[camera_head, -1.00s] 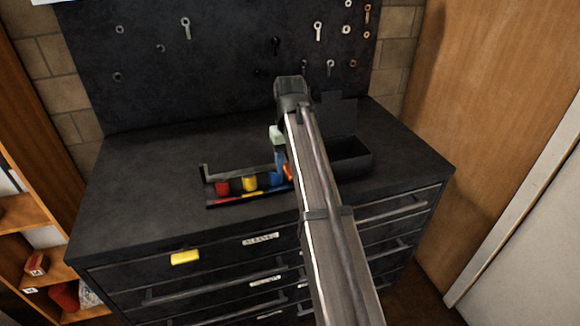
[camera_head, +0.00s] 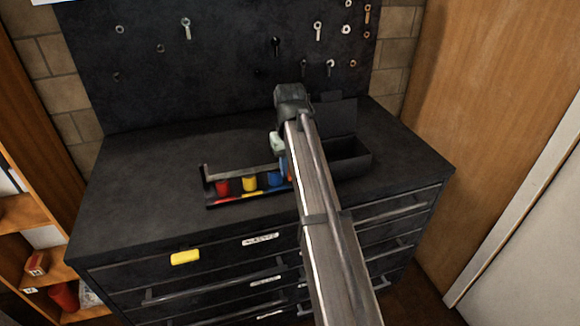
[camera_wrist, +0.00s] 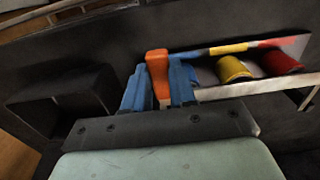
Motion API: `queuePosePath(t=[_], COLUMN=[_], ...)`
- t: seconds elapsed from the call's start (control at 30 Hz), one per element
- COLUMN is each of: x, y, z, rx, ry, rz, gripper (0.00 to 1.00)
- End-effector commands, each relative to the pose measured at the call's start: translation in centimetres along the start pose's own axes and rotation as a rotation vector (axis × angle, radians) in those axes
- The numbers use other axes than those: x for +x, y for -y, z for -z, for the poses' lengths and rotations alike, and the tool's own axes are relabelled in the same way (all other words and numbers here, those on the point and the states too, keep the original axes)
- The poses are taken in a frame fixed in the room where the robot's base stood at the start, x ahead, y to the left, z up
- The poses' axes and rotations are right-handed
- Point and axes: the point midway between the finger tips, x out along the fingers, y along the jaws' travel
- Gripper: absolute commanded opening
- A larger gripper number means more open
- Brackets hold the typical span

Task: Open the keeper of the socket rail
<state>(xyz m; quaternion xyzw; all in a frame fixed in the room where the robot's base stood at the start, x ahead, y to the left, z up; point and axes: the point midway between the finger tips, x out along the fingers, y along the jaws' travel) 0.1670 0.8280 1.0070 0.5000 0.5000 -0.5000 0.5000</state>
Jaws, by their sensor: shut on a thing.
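The socket rail (camera_head: 229,201) lies on the cabinet top, with a red socket (camera_head: 222,188), a yellow socket (camera_head: 250,184) and a blue socket (camera_head: 275,179). A thin grey bar (camera_head: 236,173), apparently the keeper, runs along the sockets; in the wrist view the pale bar (camera_wrist: 228,91) reaches my gripper. My gripper (camera_wrist: 159,84) has blue fingers shut on an orange tab (camera_wrist: 157,62) at the rail's right end. My arm hides most of that end in the head view. Whether the tab joins the bar is hidden by the fingers.
An open black box (camera_head: 350,158) with a raised lid stands just right of my arm. A yellow block (camera_head: 185,257) shows at the cabinet front. The pegboard (camera_head: 230,60) with hanging tools rises behind. The cabinet top is clear to the left.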

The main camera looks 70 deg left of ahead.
Motion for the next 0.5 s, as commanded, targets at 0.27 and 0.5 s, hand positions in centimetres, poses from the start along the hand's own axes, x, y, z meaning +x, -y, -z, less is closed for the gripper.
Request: queuePosePath(t=[0.27, 0.5], x=[-0.01, -0.15], y=[0.00, -0.01], z=[0.00, 0.16], rx=[0.000, 0.000], ry=[0.000, 0.010], rz=[0.000, 0.000], gripper=[0.00, 0.00])
